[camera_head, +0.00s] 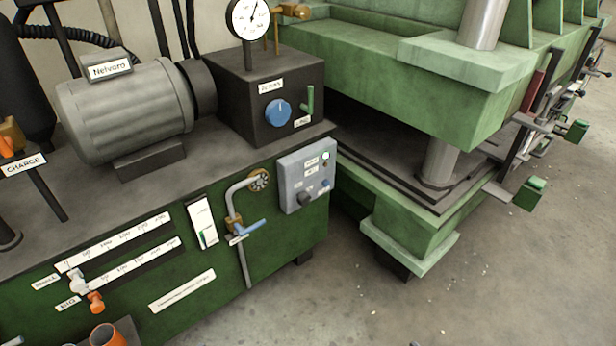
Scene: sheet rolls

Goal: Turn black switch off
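A grey control box (290,168) is fixed to the front of the green machine cabinet, near its right end. On its lower face are a dark round knob (307,198) and a smaller dark switch (325,185). The labels are too small to read, and I cannot tell which position the dark switch is in. Neither of my grippers is in view.
A pipe with a blue-handled valve (249,227) stands left of the control box. A black block with a blue knob (278,111) and green lever (310,100) sits above. A large green press (400,75) stands right. The concrete floor (460,290) in front is clear.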

